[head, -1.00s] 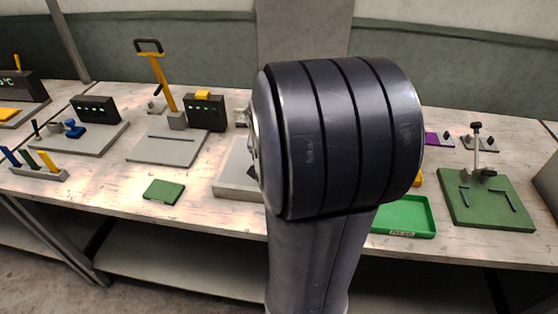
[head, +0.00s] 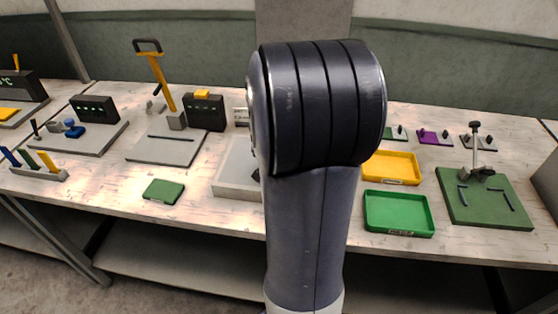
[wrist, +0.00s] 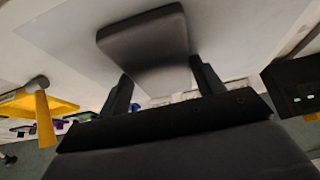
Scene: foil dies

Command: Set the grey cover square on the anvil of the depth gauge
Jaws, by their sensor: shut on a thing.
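My gripper (wrist: 163,88) shows in the wrist view, its two dark fingers on either side of a grey block with rounded corners, which looks like the grey cover (wrist: 145,42). The cover is held at the fingertips, in front of a broad pale surface (wrist: 75,25). Whether it touches that surface I cannot tell. In the head view my arm hides the gripper and cover. A pale base (head: 228,178) stands partly behind my arm; I cannot tell for sure that it is the depth gauge. Its anvil is not clearly visible.
A green tray (head: 398,232) and a yellow tray (head: 417,180) lie right of my arm. A green base with a post (head: 488,215) stands farther right. A green block (head: 163,191) lies at the front left. A dark box with green lights (wrist: 293,88) is close at right in the wrist view.

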